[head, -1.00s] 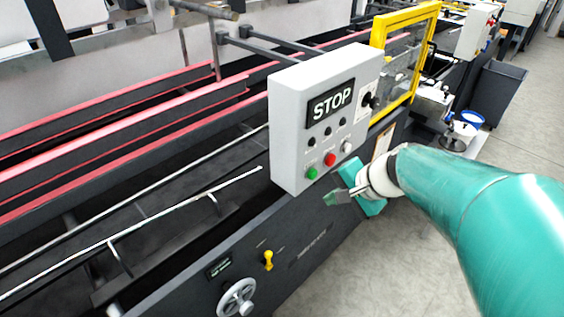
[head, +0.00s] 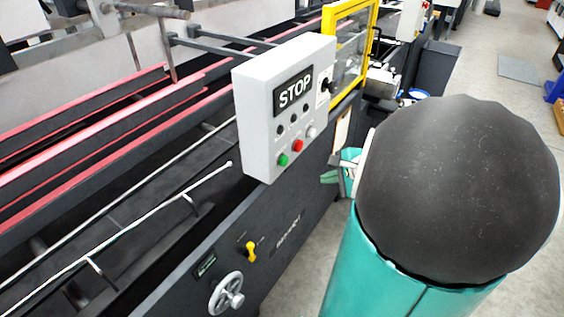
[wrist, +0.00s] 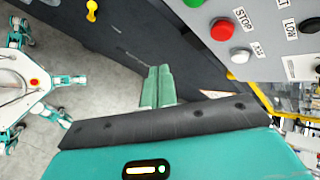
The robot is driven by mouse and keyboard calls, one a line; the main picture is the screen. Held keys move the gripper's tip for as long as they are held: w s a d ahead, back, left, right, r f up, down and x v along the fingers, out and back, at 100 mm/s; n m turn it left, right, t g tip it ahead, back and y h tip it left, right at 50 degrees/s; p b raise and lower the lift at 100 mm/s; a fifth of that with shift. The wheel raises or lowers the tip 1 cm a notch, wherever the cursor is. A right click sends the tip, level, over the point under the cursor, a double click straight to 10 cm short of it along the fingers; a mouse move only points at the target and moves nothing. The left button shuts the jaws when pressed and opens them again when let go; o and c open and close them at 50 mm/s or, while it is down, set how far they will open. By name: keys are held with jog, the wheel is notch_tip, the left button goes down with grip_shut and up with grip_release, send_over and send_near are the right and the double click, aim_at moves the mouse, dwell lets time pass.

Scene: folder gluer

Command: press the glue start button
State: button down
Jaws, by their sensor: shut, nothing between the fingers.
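The grey control box (head: 285,108) bears a green button (head: 283,159), a red button (head: 298,145) and a pale button (head: 311,131) in a slanting row, under black knobs. In the wrist view the red button (wrist: 221,29) has a STOP label, the pale button (wrist: 240,55) has a label I cannot read surely, and the green button (wrist: 191,2) is cut by the top edge. No glue label is readable. My gripper (head: 327,177) is shut and empty, right of and slightly below the green button, touching none. Its teal fingers (wrist: 158,72) show in the wrist view.
A yellow lever (head: 250,251) and a handwheel (head: 227,294) sit on the dark machine side below the box. A yellow-framed guard (head: 349,45) stands behind it. My arm hides much of the right. Grey floor (head: 480,80) lies beyond.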

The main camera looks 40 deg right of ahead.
jog(key=w+a, duration=0.3)
jog(key=w, duration=0.5)
jog(key=shift+w, duration=0.25)
jog(key=shift+w+a, duration=0.1)
jog(key=shift+a, duration=0.05)
dwell(1.8)
jog(key=shift+w, duration=0.3)
jog(key=shift+w+a, duration=0.25)
jog(key=shift+w, duration=0.25)
dwell(0.7)
jog(key=shift+s, duration=0.1)
jog(key=shift+s+d, duration=0.3)
jog(key=shift+s, duration=0.5)
jog(key=shift+s, duration=0.15)
jog(key=s, duration=0.1)
jog(key=s+d, duration=0.1)
jog(key=s, duration=0.2)
jog(key=shift+s+d, duration=0.25)
jog(key=shift+d, duration=0.1)
